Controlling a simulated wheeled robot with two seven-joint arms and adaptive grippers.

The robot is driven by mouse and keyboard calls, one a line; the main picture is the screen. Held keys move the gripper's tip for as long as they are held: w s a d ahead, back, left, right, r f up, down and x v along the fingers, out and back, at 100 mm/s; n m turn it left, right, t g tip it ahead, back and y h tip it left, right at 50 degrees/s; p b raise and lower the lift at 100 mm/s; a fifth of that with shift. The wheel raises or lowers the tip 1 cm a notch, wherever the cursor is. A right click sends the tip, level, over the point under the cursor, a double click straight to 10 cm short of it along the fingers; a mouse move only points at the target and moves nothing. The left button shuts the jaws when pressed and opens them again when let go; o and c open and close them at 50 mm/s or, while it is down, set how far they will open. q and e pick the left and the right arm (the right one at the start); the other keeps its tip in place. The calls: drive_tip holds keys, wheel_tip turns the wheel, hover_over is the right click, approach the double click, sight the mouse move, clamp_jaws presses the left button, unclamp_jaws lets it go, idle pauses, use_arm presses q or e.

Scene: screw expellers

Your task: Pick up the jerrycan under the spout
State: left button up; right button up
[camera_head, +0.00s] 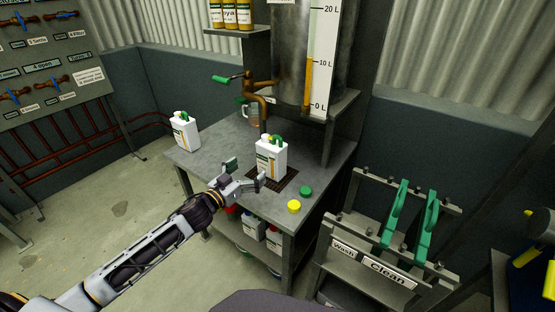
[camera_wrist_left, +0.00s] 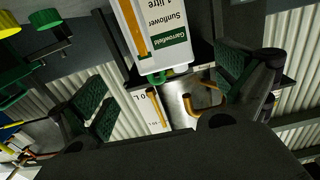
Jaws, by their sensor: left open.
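The white jerrycan (camera_head: 271,158) with a green handle and a label stands upright on a dark grate (camera_head: 287,186) on the workbench, below the brown spout (camera_head: 263,108). My left gripper (camera_head: 246,176) is open and empty, just in front of the jerrycan at about its lower height. In the left wrist view the jerrycan (camera_wrist_left: 155,30) appears upside down, beyond and between the spread green-padded fingers of the left gripper (camera_wrist_left: 163,85). No contact with it shows. My right gripper is not in view.
A second white jerrycan (camera_head: 186,132) stands at the bench's left. A yellow cap (camera_head: 293,206) and a green cap (camera_head: 306,191) lie near the front right edge. A metal tank (camera_head: 292,50) rises behind. A rack with green tools (camera_head: 396,215) stands at right.

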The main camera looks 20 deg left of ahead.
sight(266, 155)
use_arm(q)
drive_tip(key=shift+s+r, duration=0.1)
drive_tip(key=shift+s, duration=0.05)
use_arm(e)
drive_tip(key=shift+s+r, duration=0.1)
use_arm(q)
drive_tip(key=shift+x, duration=3)
drive_tip(key=shift+w, duration=0.3)
drive_tip(key=shift+b+x, duration=0.35)
drive_tip(key=shift+x, duration=0.55)
drive_tip(key=shift+w, duration=0.15)
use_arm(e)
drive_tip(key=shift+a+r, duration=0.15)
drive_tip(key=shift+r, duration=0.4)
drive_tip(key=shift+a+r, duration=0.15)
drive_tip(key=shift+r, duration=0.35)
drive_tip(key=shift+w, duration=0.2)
